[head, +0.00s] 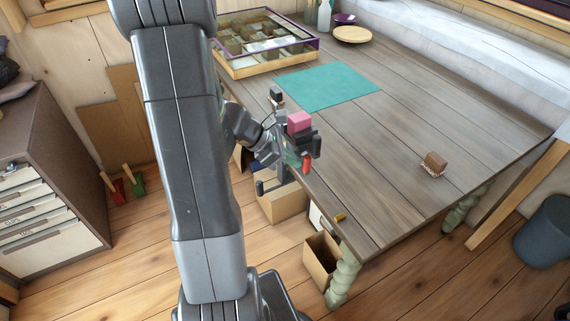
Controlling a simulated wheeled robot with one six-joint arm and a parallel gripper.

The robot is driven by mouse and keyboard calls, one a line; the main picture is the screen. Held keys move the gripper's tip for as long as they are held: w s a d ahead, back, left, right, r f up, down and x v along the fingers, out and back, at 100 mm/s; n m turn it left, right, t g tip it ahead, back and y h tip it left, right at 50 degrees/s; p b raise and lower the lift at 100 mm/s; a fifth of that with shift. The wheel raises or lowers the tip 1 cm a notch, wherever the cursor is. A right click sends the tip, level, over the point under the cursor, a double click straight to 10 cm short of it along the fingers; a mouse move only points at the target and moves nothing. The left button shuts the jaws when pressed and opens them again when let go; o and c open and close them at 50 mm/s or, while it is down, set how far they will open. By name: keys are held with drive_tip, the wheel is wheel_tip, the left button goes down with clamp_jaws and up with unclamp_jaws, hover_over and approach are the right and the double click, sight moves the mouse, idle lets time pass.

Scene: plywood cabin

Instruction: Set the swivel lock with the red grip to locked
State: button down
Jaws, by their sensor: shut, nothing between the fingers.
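A small red grip (306,163) shows at the near left edge of the table, right at my gripper. I take it to be the swivel lock's grip. My gripper (303,150) is shut and empty, beside or just in front of the red grip. I cannot tell whether they touch. The lock's body and the angle of the grip are mostly hidden by my gripper and too small to read.
A pink block (299,121) shows just above my gripper. A yellow piece (340,217) sits farther along the table edge (365,250). Open cardboard boxes (284,204) stand below. A brown brush-like block (433,163) and teal mat (328,86) lie on the table.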

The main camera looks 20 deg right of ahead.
drive_tip(key=shift+s+d+n+b, duration=0.35)
drive_tip(key=shift+d+b, duration=0.1)
drive_tip(key=shift+d, duration=0.35)
drive_tip(key=w+a+r+p, duration=0.1)
drive_tip(key=a+r, duration=0.6)
drive_tip(key=a, duration=0.4)
drive_tip(key=shift+w+p, duration=0.15)
drive_tip(key=shift+p, duration=0.15)
